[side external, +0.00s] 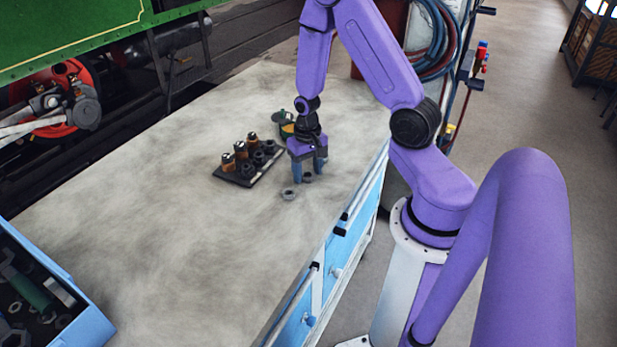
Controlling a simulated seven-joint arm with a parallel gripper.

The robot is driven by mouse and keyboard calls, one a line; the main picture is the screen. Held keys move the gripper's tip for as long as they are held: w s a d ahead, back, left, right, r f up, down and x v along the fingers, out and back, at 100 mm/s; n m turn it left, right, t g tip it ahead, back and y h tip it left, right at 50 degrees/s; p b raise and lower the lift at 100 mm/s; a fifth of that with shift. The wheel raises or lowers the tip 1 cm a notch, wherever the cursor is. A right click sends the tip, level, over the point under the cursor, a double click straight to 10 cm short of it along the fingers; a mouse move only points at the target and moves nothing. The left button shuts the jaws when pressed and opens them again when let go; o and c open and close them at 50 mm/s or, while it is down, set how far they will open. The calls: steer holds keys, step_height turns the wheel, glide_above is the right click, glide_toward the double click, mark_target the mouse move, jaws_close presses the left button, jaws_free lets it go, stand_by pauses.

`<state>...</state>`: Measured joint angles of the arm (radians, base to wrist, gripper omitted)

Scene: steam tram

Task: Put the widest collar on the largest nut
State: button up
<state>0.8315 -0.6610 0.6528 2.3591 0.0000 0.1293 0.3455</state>
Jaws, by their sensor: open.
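A dark tray (221,174) lies on the bench. It holds three upright brown pieces (241,150) in a back row and dark, nut-like pieces (247,168) in a front row. A grey ring (289,194) lies flat on the bench in front of my gripper. A smaller dark ring (307,178) lies beneath my gripper. My gripper (308,174) points down, open, with its fingertips low near the bench to the right of the tray. I cannot tell whether the fingers touch the small ring. Sizes of the nuts are too small to compare surely.
A green and yellow object (286,125) stands behind the tray, partly hidden by my arm. A blue toolbox (85,330) with tools and nuts is at the lower left. The bench (150,210) is clear between toolbox and tray. A green engine (70,30) stands behind.

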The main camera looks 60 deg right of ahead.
steer(key=c, duration=0.8)
steer(key=shift+c, duration=0.2)
steer(key=shift+r, duration=1.15)
steer(key=shift+r, duration=2.35)
steer(key=w+d+r, duration=0.1)
steer(key=w+d, duration=0.1)
steer(key=w, duration=0.5)
steer(key=w+d, duration=0.2)
steer(key=w, duration=0.6)
steer(key=shift+w+d+r, duration=0.15)
steer(key=shift+d+r, duration=0.2)
